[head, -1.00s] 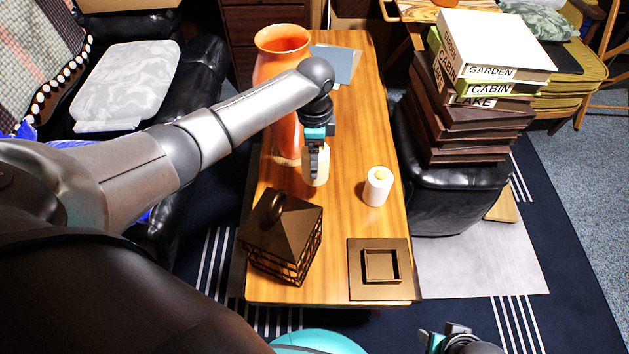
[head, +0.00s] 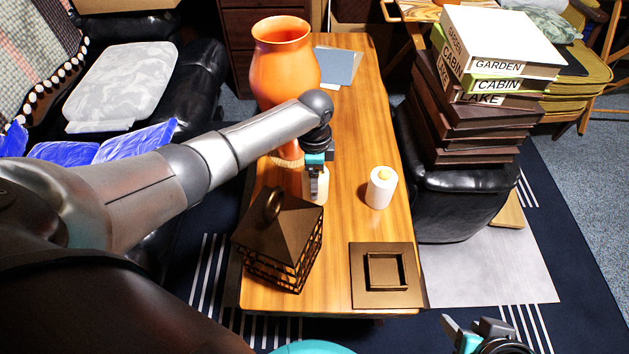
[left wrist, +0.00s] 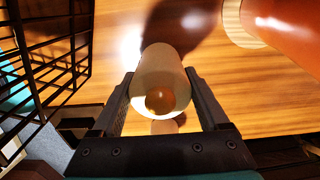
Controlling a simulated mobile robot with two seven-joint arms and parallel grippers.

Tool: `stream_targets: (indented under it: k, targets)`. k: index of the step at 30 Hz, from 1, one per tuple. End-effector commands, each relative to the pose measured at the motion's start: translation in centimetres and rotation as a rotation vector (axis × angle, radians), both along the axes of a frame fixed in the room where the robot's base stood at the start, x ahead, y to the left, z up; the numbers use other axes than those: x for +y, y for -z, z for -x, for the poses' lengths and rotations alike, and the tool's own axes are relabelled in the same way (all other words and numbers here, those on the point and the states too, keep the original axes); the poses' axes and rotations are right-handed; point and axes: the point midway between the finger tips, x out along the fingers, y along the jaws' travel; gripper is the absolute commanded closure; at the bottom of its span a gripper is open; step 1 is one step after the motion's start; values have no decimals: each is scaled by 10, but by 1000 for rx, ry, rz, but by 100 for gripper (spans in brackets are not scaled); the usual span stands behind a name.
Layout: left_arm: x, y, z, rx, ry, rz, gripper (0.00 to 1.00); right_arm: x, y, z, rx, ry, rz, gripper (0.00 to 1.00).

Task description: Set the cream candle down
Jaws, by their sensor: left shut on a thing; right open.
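The cream candle (left wrist: 163,62) is a short pale cylinder between the two fingers of my left gripper (left wrist: 159,76), which is shut on it. In the head view the candle (head: 316,187) is upright just behind the lantern, partly hidden by the left gripper (head: 317,178). It is over the wooden table (head: 345,215) or on it; I cannot tell if its base touches. A second, white candle (head: 381,189) stands on the table to its right. My right gripper (head: 466,331) is open and empty, off the table's near right corner.
A dark lantern (head: 281,238) stands close in front of the held candle; its bars also show in the left wrist view (left wrist: 45,55). An orange vase (head: 284,75) stands behind. A square brown tray (head: 386,296) lies at the near right.

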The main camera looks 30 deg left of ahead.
Motion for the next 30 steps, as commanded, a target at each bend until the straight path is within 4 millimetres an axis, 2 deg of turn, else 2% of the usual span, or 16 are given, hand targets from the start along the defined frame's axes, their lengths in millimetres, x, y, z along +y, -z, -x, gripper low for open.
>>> stream_targets:
  k: [12,13,19,30]
  targets:
    - [0,4,-1,-1,0,0,100,3,0,-3,-22,-5,-9,50]
    - [0,5,0,0,0,0,21,4,0,-4,-26,-6,-10,50]
    - [0,4,0,0,0,0,0,3,0,-4,-25,-6,-10,50]
    - [0,-1,0,-1,0,0,0,0,-2,-1,-5,0,-1,50]
